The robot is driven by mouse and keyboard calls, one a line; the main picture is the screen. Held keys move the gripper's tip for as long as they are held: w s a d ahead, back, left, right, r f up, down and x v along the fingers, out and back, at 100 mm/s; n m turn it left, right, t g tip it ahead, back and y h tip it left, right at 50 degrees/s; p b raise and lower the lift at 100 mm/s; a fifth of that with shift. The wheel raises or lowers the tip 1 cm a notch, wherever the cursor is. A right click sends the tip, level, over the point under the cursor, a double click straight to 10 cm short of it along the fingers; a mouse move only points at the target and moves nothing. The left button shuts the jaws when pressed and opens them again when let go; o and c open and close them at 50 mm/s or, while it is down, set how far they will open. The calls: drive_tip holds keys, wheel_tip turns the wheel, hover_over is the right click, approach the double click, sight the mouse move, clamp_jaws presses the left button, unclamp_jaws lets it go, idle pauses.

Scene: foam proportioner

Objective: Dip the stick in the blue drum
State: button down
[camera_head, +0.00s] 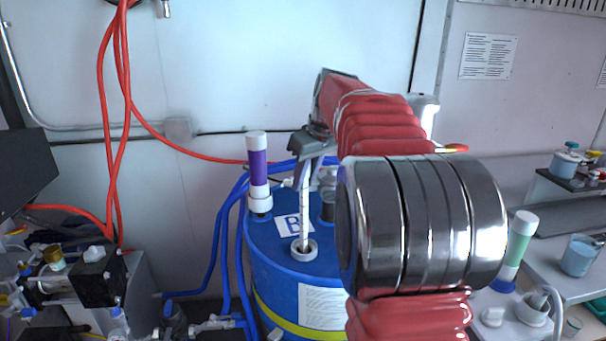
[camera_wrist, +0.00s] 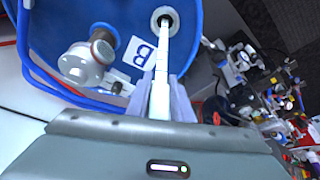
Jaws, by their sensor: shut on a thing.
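The blue drum (camera_head: 275,262) stands in the middle of the head view, with a yellow band and a white label marked B (camera_head: 289,226) on its top. A white ring-shaped opening (camera_head: 304,249) is in its lid. My gripper (camera_head: 308,160) is above the drum, shut on the pale stick (camera_head: 305,205), which hangs down close to upright. The stick's lower end meets the opening, and its tip is hidden there. In the wrist view the stick (camera_wrist: 162,75) runs from between my fingers (camera_wrist: 162,100) to the opening (camera_wrist: 164,20). How deep it goes I cannot tell.
A purple and white cylinder (camera_head: 258,170) stands upright on the drum's left side. Blue hoses (camera_head: 232,240) run beside the drum. Red hoses (camera_head: 112,120) hang at the left. A bench with a green and white cylinder (camera_head: 517,250) and a beaker (camera_head: 580,256) is at the right.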

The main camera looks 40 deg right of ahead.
sight(306, 226)
drive_tip(key=shift+f, duration=8.25)
